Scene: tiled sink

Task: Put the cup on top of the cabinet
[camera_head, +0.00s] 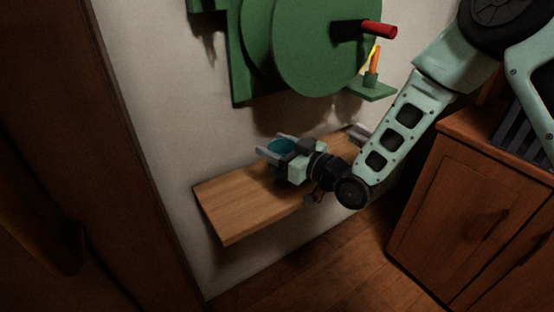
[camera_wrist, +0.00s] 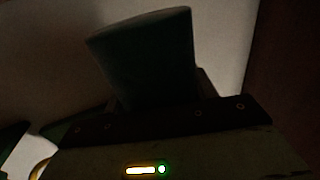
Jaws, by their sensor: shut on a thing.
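A teal cup (camera_head: 281,146) is between the fingers of my gripper (camera_head: 272,146), over the wooden wall shelf (camera_head: 238,208). My gripper is shut on the cup. In the wrist view the cup (camera_wrist: 148,60) is a dark shape standing up from the gripper's palm, and its details are lost in the dimness. I cannot tell whether the cup touches the shelf. A brown wooden cabinet (camera_head: 466,210) stands at the right. Part of its top is hidden behind my arm.
A green wall fixture with a round disc (camera_head: 318,45) and a red handle (camera_head: 379,30) hangs above the shelf. A small green ledge (camera_head: 374,91) holds an orange candle-like thing (camera_head: 376,60). A dark slatted object (camera_head: 524,128) stands on the cabinet. The floor between shelf and cabinet looks clear.

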